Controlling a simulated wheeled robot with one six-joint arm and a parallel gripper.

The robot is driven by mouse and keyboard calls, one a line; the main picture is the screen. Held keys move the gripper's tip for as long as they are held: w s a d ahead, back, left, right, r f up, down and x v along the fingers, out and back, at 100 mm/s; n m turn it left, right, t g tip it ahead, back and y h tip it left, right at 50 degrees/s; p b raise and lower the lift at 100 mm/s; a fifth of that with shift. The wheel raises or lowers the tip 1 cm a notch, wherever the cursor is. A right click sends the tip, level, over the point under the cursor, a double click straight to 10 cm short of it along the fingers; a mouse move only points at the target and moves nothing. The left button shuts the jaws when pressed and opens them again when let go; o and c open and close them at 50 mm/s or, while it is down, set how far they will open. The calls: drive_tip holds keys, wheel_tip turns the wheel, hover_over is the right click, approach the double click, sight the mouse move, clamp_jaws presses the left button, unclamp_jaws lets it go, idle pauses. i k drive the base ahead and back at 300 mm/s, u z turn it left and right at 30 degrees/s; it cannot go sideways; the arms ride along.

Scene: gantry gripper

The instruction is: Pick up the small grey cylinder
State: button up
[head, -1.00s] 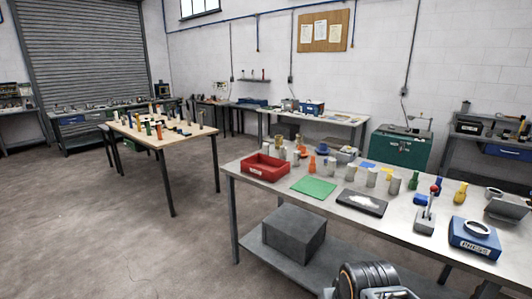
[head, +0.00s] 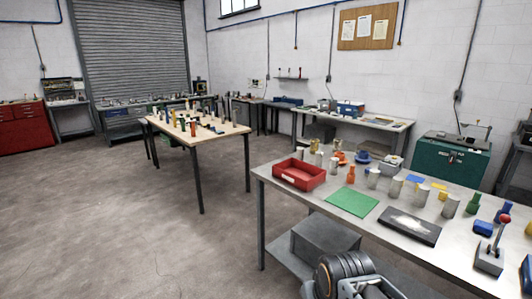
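Several small grey cylinders stand upright on the grey metal table at the right. One grey cylinder (head: 395,187) stands near the table's middle, with another (head: 373,178) to its left and another (head: 450,205) to its right. More stand farther back, behind the red tray. I cannot tell which of them is the task's small grey cylinder. Part of my arm shows at the bottom edge, in front of the table, but my gripper's fingers are not in view.
The grey table (head: 325,205) also bears a red tray (head: 300,173), a green mat (head: 351,202), a black plate (head: 409,226) and a lever box (head: 490,255). A wooden table (head: 202,136) with many small items stands farther back. The floor at left is clear.

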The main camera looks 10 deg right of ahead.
sight(300, 152)
drive_tip(key=u, duration=0.65)
drive_tip(key=i, duration=1.9)
drive_tip(key=z, duration=0.4)
drive_tip(key=i, duration=1.55)
drive_tip(key=z, duration=0.75)
